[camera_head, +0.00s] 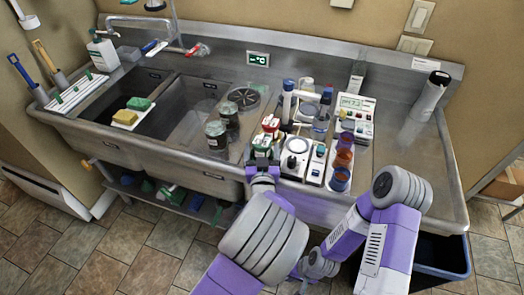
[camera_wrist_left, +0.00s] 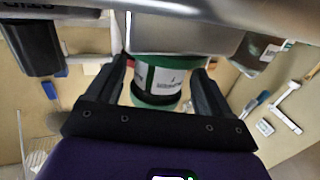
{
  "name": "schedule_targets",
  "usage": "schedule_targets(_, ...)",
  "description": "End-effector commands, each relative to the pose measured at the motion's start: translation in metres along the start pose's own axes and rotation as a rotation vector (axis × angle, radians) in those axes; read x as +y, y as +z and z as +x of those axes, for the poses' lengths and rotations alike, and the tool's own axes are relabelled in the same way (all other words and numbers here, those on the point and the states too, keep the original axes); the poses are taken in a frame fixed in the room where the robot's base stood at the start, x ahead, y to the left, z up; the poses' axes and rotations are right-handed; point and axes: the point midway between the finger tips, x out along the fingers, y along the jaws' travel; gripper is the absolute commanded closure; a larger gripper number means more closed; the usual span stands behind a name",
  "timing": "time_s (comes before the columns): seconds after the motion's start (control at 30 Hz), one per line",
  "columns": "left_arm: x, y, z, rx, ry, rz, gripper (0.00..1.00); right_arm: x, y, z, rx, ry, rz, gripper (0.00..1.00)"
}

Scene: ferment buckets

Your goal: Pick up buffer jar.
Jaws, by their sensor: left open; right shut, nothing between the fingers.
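A small jar with a white label and green bands, which I take to be the buffer jar (camera_wrist_left: 158,82), sits between the fingers of my left gripper (camera_wrist_left: 160,88) in the left wrist view. The fingers stand open on both sides of it, not closed on it; whether either touches it I cannot tell. In the head view the green-and-white jar (camera_head: 262,143) stands at the counter's front edge, with my left gripper (camera_head: 262,162) right in front of it. My right gripper (camera_head: 310,268) is low, below the counter front, shut and empty, and partly hidden by my arms.
A red-topped jar (camera_head: 270,123) stands just behind. To the right are a round-plated device (camera_head: 296,150), colored cups (camera_head: 343,158) and a meter (camera_head: 354,115). Two dark jars (camera_head: 217,136) stand left. The sink basin (camera_head: 150,90) holds a sponge tray. The counter's right end is fairly clear.

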Motion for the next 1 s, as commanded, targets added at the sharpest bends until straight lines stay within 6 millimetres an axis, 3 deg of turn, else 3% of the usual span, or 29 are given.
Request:
schedule_targets(0.13, 0.0007, -0.0009, 0.0145, 0.001, 0.001, -0.001, 0.19, 0.0004, -0.0001, 0.0011, 0.000, 0.000, 0.000, 1.00)
schedule_targets(0.37, 0.0007, -0.0010, 0.0159, 0.000, 0.002, 0.000, 0.19, 0.0003, -0.0001, 0.0009, 0.000, 0.000, 0.000, 1.00)
schedule_targets(0.9, 0.0010, -0.0010, 0.0155, 0.000, 0.002, -0.001, 1.00, 0.0003, 0.0000, 0.0009, 0.000, 0.000, 0.000, 1.00)
schedule_targets(1.0, 0.0010, -0.0010, 0.0155, 0.000, 0.002, -0.001, 1.00, 0.0003, -0.0001, 0.0009, 0.000, 0.000, 0.000, 1.00)
